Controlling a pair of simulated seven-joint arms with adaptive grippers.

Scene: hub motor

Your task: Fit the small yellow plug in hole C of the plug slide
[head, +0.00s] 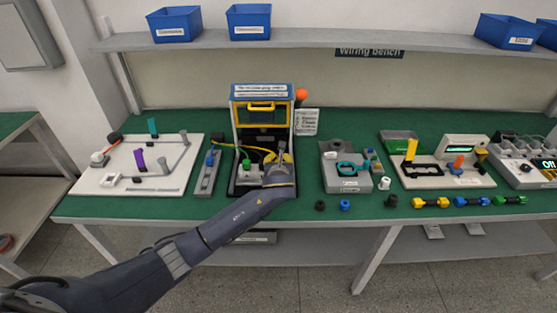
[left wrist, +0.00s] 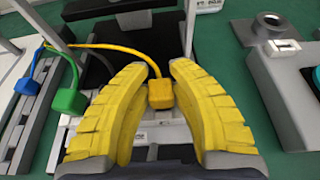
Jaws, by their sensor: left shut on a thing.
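The small yellow plug (left wrist: 160,93) sits between the yellow fingertips of my left gripper (left wrist: 172,80), on the end of a yellow cable. In the head view my left gripper (head: 277,160) is over the right part of the black-based unit, and the plug is hidden there. The gripper is shut on the plug. A pale block with a label (left wrist: 148,132) lies below the plug, partly hidden by the fingers. A green plug (left wrist: 68,100) and a blue plug (left wrist: 27,86) are to the left. I cannot make out hole C. My right gripper is not in view.
The upright frame (head: 263,91) with a yellow handle stands behind the gripper. A long grey rail (head: 204,180) lies left of the unit. A grey fixture (head: 343,180) stands to its right. Small loose parts lie near the front edge of the green bench (head: 290,207).

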